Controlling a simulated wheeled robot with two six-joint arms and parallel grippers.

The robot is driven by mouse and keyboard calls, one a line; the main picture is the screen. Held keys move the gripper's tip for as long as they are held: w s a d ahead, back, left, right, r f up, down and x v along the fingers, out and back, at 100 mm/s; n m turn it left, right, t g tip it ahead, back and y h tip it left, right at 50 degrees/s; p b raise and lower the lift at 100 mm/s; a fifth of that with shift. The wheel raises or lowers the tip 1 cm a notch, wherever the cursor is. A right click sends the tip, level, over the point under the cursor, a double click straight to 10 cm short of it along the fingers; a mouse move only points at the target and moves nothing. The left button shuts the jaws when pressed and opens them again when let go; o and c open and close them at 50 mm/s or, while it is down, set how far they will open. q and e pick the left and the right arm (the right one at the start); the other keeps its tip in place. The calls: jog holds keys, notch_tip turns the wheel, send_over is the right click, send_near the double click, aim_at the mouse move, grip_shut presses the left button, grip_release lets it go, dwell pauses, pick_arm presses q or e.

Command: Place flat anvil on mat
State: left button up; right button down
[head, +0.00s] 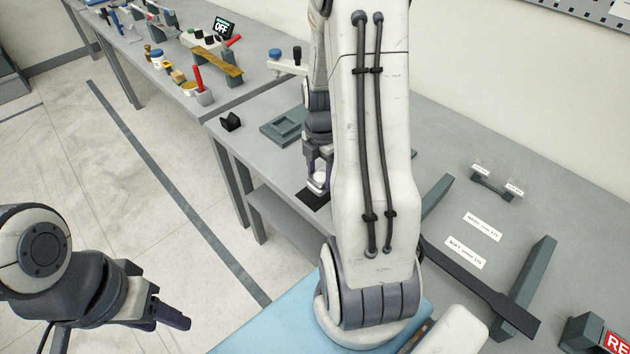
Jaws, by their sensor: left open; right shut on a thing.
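The flat anvil (318,183) is a small, pale metallic piece held in my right gripper (319,170), whose jaws point down. A small black mat (311,200) lies near the front edge of the grey table, directly below the anvil in the picture. I cannot tell whether the anvil touches the mat. My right arm hides part of the mat's surroundings. My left gripper (172,314) is open and empty at the lower left, over the floor and away from the table.
A grey tray with a square recess (283,130) and a small black block (231,121) stand beyond the mat. At the right lie a long dark bar (480,283), labels (482,226) and a two-part holder (495,183). Another bench (150,55) carries several tools.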

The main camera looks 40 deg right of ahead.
aim_at(315, 183)
jog(key=shift+w+f, duration=0.4)
jog(key=shift+w, duration=0.4)
jog(key=shift+f+p, duration=0.35)
jog(key=shift+f, duration=1.7)
jog(key=shift+f, duration=0.1)
jog(key=shift+c, duration=0.6)
grip_release()
jog(key=shift+a+f, duration=0.1)
notch_tip(315, 183, up, 11)
jog(key=shift+r+b, duration=0.15)
jog(key=shift+b, duration=0.35)
jog(key=shift+r, duration=0.55)
jog(key=shift+a, duration=0.1)
